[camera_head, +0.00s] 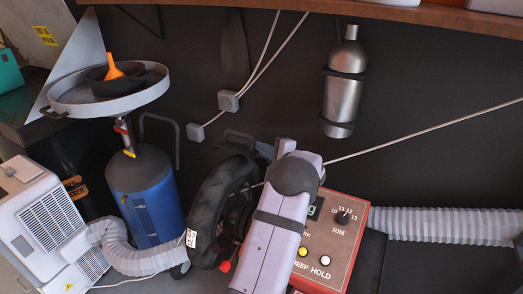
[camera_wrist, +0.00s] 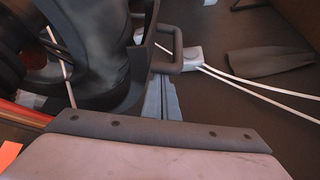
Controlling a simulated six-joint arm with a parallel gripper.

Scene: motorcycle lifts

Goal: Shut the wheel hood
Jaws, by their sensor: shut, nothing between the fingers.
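The tyre (camera_head: 205,212) stands upright on the red balancer (camera_head: 335,252); my arm covers part of both. A black loop handle (camera_head: 240,138) shows above and behind the tyre. In the wrist view this handle (camera_wrist: 181,68) juts from a black curved frame, which looks like the edge of the wheel hood (camera_wrist: 139,85), beside the tyre (camera_wrist: 95,60). The hood looks raised; most of it is hidden. My gripper (camera_wrist: 160,88) is shut and empty, its grey-blue fingers close to the handle. I cannot tell whether they touch it. In the head view the fingertips (camera_head: 264,149) are right of the handle.
A blue tank (camera_head: 150,205) with a round drain pan (camera_head: 108,92) and orange funnel stands at left. A white unit (camera_head: 45,225) with a ribbed hose is front left. A silver bottle (camera_head: 342,85) hangs on the dark wall. Cables cross behind my gripper.

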